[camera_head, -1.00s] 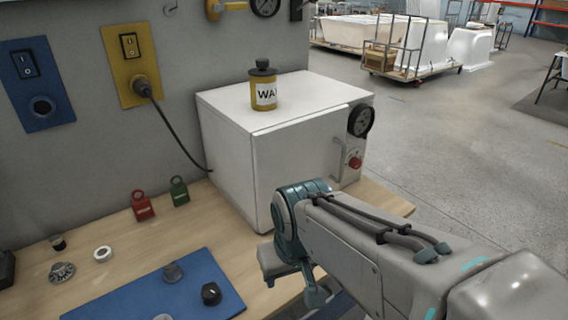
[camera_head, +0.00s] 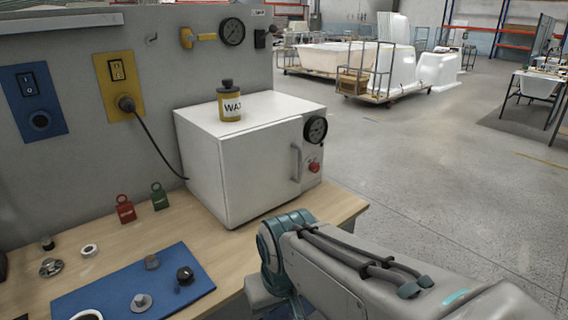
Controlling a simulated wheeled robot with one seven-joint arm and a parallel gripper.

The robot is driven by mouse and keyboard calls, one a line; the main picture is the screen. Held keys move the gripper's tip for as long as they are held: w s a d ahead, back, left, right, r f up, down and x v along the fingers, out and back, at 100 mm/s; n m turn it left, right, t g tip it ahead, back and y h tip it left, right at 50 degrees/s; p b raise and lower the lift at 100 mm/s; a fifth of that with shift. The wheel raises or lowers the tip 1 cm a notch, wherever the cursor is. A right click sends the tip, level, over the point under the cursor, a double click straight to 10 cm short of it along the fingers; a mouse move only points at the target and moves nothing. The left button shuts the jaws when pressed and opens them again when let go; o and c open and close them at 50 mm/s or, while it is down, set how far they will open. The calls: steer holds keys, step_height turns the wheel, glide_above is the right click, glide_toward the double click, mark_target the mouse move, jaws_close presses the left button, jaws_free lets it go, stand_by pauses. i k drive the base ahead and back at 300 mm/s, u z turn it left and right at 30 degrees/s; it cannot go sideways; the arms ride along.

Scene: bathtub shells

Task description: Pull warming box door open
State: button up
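The white warming box (camera_head: 235,120) stands on the wooden workbench against the grey wall. Its door (camera_head: 258,170) is the front face turned toward the right, and it looks shut. A vertical grey handle (camera_head: 296,163) is on the door's right side, beside a red knob (camera_head: 314,167) and a round black gauge (camera_head: 315,129). My arm comes in from the lower right, with its teal joint in front of the bench and below the box. The arm stands apart from the handle in the picture. My gripper's fingers do not show.
A yellow jar (camera_head: 230,103) with a black lid stands on the box. Red (camera_head: 125,209) and green (camera_head: 159,197) padlocks and a blue mat (camera_head: 110,285) with small parts lie on the bench (camera_head: 200,222). A black cable runs behind the box.

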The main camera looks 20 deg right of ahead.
mark_target(262, 166)
steer(key=z, duration=0.9)
steer(key=i, duration=0.55)
steer(key=u, duration=0.7)
